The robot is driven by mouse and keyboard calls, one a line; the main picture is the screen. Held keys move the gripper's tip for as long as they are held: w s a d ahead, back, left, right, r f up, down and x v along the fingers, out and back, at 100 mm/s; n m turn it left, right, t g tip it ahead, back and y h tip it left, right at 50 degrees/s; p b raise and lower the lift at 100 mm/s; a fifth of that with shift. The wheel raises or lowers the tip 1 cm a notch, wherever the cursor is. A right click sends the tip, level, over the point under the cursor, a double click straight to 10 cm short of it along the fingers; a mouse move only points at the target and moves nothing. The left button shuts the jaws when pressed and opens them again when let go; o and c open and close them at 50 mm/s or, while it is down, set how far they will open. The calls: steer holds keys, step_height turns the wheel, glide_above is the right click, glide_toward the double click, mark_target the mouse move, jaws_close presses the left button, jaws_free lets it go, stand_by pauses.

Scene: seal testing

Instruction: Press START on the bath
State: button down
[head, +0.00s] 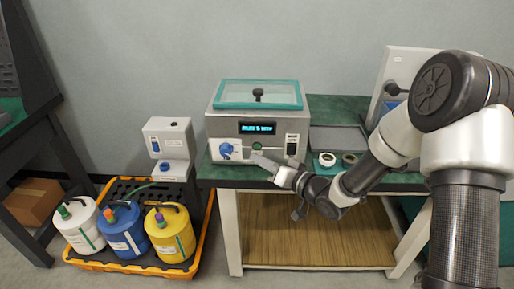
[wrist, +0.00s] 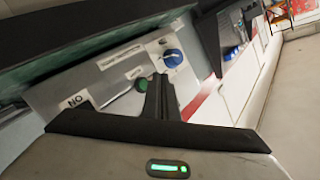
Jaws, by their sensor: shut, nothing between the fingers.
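The bath (head: 216,124) is a grey box with a teal-rimmed lid and a lit display (head: 257,128) on the green-topped bench. Its front has a blue knob (head: 226,150), which also shows in the wrist view (wrist: 172,57). In the wrist view a round green button (wrist: 141,84) sits on the panel near the knob; I cannot read a START label on it. My gripper (head: 254,158) is shut and empty at the lower front of the bath. In the wrist view its fingertips (wrist: 160,78) appear just beside the button, overlapping its edge; I cannot tell whether they touch.
A grey tray (head: 338,138) and small round parts (head: 327,159) lie right of the bath. A grey dispenser-like device (head: 168,140) stands to the left. White, blue and yellow jugs (head: 171,236) stand in an orange-edged tray (head: 90,264) on the floor.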

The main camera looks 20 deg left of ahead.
steer(key=shift+s+d, duration=0.2)
steer(key=shift+s, duration=0.6)
steer(key=shift+s+d, duration=0.2)
steer(key=shift+s, duration=0.6)
steer(key=w+d+r+t+h, duration=0.1)
steer(key=d+r+h, duration=0.4)
steer(key=d, duration=0.5)
steer(key=w+d+r+t+h, duration=0.1)
steer(key=w+d+r+h, duration=0.1)
steer(key=d+r+h, duration=0.5)
steer(key=s+d+r+m+g+h, duration=0.1)
steer(key=s+d+m+h, duration=0.1)
steer(key=s+d, duration=0.6)
steer(key=s+d+r+m+g+p, duration=0.1)
steer(key=s+d+r+g, duration=0.15)
steer(key=s, duration=0.65)
steer(key=s+d+r+m+g, duration=0.1)
steer(key=s+d+r, duration=0.15)
steer(key=s, duration=0.75)
step_height(320, 180, up, 18)
steer(key=p, duration=1.9)
steer(key=shift+w, duration=0.4)
